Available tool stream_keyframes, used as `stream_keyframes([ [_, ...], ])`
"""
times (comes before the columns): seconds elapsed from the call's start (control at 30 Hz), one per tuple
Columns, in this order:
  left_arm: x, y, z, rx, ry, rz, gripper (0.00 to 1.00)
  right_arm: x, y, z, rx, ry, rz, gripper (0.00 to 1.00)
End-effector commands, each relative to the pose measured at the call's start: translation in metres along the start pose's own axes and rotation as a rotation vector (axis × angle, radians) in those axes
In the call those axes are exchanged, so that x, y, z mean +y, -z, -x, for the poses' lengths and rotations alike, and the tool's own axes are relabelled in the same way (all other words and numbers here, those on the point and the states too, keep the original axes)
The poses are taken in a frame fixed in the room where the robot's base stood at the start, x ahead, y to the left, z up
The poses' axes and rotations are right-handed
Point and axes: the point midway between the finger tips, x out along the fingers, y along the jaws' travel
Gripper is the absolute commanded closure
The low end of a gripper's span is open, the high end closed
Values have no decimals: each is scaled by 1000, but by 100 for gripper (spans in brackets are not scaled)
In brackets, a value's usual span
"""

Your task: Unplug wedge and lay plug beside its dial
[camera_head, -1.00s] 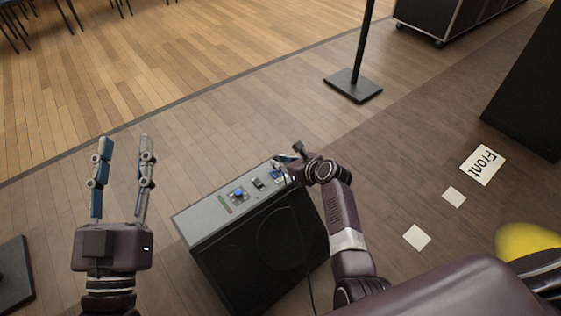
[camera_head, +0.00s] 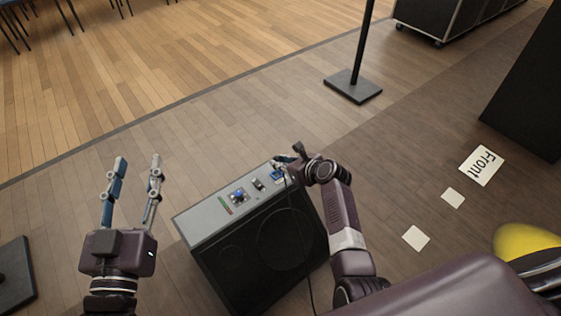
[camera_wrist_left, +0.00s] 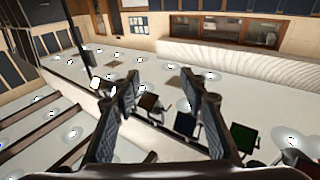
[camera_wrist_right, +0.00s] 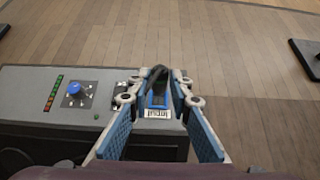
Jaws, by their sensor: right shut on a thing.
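The wedge (camera_head: 205,214) is a black floor speaker with a grey top panel. My right gripper (camera_wrist_right: 158,82) is shut on the plug, one finger on each side. Whether the plug is still seated in its socket cannot be told. My left gripper (camera_head: 138,160) is open and empty, left of the wedge.
A small switch (camera_head: 258,184) sits between dial and plug, and a red-green light strip (camera_head: 224,205) left of the dial. The cable (camera_head: 303,250) hangs down the wedge's front. A stand base (camera_head: 353,86) stands beyond. Floor around the wedge is mostly clear.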

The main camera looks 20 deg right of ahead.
Motion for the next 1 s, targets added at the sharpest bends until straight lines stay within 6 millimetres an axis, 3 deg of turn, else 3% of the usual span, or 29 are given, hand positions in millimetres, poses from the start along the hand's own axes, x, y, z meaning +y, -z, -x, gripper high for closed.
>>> stream_keyframes([
  [1.0, -6, -45, 9, -206, 12, -4, 60, 0, -6, 4, -1, 0, -1, 100],
])
